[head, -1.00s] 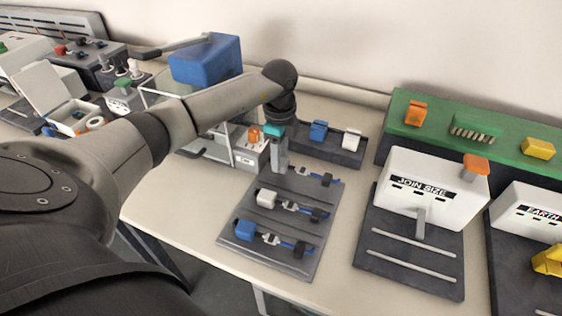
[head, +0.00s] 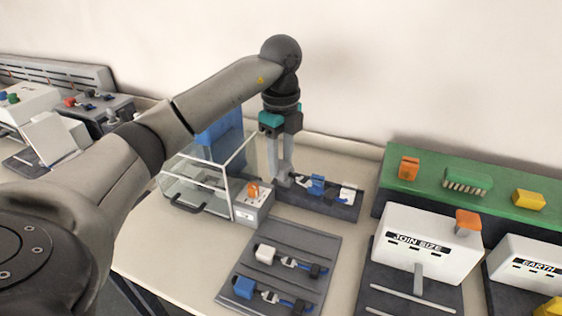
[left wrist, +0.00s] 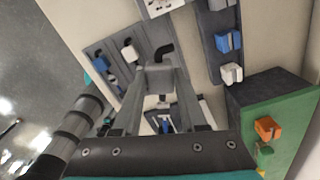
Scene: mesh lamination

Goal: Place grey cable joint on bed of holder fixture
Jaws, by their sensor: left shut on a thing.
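My left gripper (head: 281,174) is shut on the grey cable joint (head: 284,183), low at the left end of a dark tray (head: 340,209). A dark, blue-tinged cable part shows just right of the fingertips. I cannot tell if the joint touches the tray. The tray carries a blue block (head: 317,184) and a white block (head: 348,195). No label confirms which piece is the holder fixture. My right gripper is not in view.
A grey mat (head: 275,230) holds a white-block joint (head: 265,254) and a blue-block joint (head: 243,287); its far row is bare. A clear case (head: 200,190) stands left of the tray. A white JOIN SIZE box (head: 420,240) and a green shelf (head: 425,176) stand right.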

